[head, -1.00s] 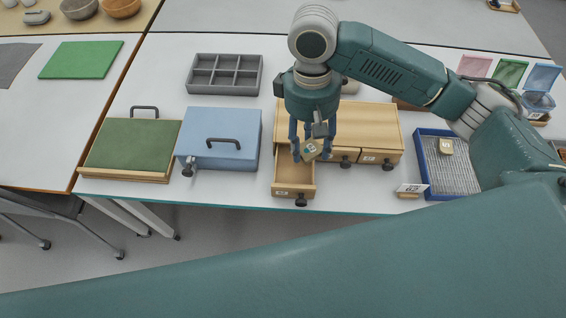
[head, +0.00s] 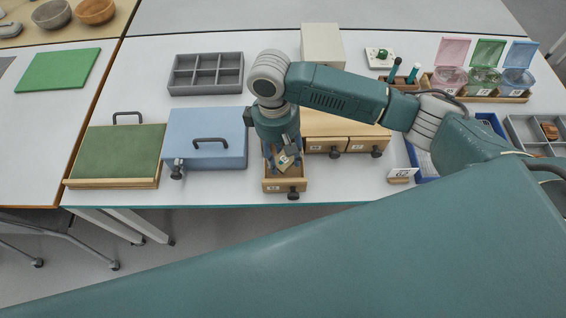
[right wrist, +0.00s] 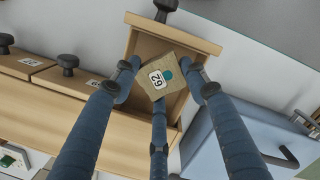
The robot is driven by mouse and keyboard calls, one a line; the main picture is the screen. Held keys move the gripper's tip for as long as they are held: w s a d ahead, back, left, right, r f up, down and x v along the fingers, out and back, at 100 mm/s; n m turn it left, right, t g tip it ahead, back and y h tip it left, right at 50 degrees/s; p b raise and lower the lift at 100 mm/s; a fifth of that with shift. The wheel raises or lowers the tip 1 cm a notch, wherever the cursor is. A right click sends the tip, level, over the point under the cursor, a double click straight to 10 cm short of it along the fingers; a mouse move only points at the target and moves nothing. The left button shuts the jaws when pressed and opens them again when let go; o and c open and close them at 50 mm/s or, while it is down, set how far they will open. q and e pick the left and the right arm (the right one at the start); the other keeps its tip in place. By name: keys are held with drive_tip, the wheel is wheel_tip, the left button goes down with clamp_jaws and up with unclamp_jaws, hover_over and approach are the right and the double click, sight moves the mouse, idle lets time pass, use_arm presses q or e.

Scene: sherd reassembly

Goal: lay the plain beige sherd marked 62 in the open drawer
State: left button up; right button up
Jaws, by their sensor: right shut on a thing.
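The plain beige sherd (right wrist: 157,88) carries a white label marked 62 and a teal dot. It also shows small and tilted in the head view (head: 285,161). My right gripper (head: 282,164) is shut on the sherd, its fingers around the edges in the right wrist view (right wrist: 160,82). The open drawer (head: 286,185) is pulled out at the left end of the wooden cabinet. The gripper and sherd are over its opening; whether the sherd touches the drawer floor I cannot tell. The drawer's front wall shows in the right wrist view (right wrist: 185,32). My left gripper is not in view.
The wooden cabinet (head: 345,122) has two shut drawers right of the open one. A blue box (head: 207,130) stands close on the left, a green-topped box (head: 118,150) beyond it.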

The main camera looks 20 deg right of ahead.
sight(282, 160)
drive_tip(key=shift+f, duration=2.1)
drive_tip(key=shift+f, duration=0.1)
drive_tip(key=o, duration=0.9)
drive_tip(key=r, duration=0.8)
drive_tip(key=w+r+b, duration=0.1)
drive_tip(key=r, duration=0.3)
drive_tip(key=shift+w+a+r, duration=0.1)
drive_tip(key=shift+a, duration=0.3)
